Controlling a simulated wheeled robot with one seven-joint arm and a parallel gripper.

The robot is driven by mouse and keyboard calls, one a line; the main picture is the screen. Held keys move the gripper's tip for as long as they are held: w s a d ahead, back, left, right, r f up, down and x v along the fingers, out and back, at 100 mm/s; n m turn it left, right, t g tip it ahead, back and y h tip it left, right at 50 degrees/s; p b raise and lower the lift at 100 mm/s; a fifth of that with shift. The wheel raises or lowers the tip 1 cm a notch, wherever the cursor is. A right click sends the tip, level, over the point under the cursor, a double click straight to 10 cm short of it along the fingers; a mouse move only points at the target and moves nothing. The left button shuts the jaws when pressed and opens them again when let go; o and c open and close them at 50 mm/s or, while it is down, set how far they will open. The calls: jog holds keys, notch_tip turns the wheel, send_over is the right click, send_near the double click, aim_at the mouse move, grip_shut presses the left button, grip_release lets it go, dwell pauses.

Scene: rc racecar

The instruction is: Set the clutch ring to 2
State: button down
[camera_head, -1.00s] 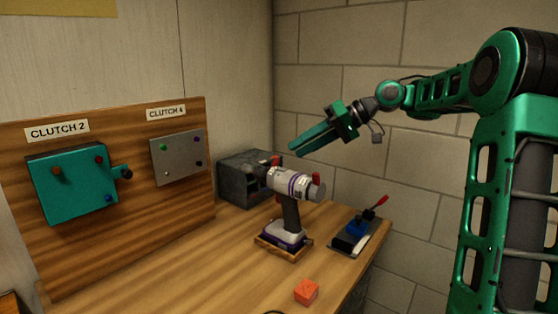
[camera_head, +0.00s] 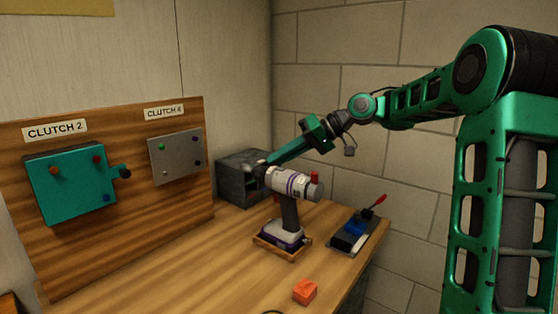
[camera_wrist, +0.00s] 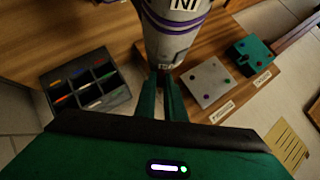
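A white and purple drill (camera_head: 288,183) stands upright on a wooden holder (camera_head: 268,250), its nose pointing left. Its clutch ring (camera_head: 261,172) is at the dark nose end, partly hidden by my fingers; I cannot read its setting. My gripper (camera_head: 272,162) reaches down from the upper right to the nose. In the wrist view the drill (camera_wrist: 172,35) is above my two green fingers (camera_wrist: 162,88). The fingers are apart, with the dark nose between or just beyond them; contact is unclear. A "CLUTCH 2" label (camera_head: 55,129) is above a teal box (camera_head: 68,185).
A "CLUTCH 4" label (camera_head: 164,112) is above a grey plate (camera_head: 175,157) on the wooden board. A dark compartment box (camera_head: 232,180) stands behind the drill. An orange block (camera_head: 305,291) and a tray with a red-handled tool (camera_head: 360,230) are on the bench.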

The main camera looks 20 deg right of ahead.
dwell(0.3)
jog(key=a+n+h, duration=0.1)
jog(key=s+a+r+n+t+h, duration=0.1)
jog(key=h, duration=0.1)
jog(key=shift+s, duration=0.2)
jog(key=t+h, duration=0.1)
jog(key=s+a+n+t+h, duration=0.1)
jog(key=shift+a+r+n+h, duration=0.1)
jog(key=shift+a+n+h, duration=0.2)
jog(key=shift+h, duration=0.1)
jog(key=shift+s+a+n+t+h, duration=0.25)
jog(key=shift+n+t+h, duration=0.15)
jog(key=shift+t+h, duration=0.15)
jog(key=c, duration=1.8)
grip_release()
jog(key=shift+c, duration=0.2)
